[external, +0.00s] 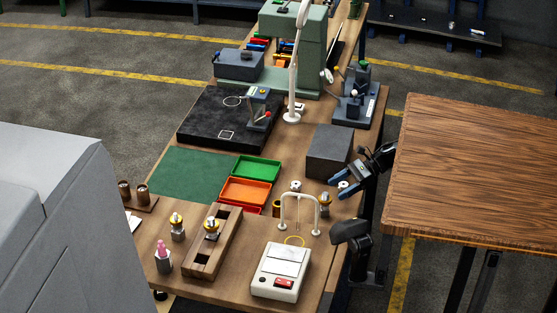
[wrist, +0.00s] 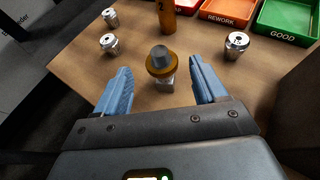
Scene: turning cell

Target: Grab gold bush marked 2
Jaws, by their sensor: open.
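The gold bush marked 2 (wrist: 167,17) stands upright at the top of the wrist view, with a dark 2 on its side and its top cut off by the frame. In the external view a small gold cylinder (external: 277,208) by the trays looks like the same bush. My gripper (wrist: 161,68) is open and empty, its blue fingers spread apart. It also shows in the external view (external: 347,183), above the table's right edge. The bush is beyond the fingertips, not between them.
A grey-topped piece with a gold collar (wrist: 160,62) stands between my gripper and the bush. Silver bushes (wrist: 109,43) (wrist: 236,44) stand either side. Red, orange (wrist: 228,12) and green (wrist: 288,20) trays lie beyond. A dark grey block (external: 329,150) is near my gripper.

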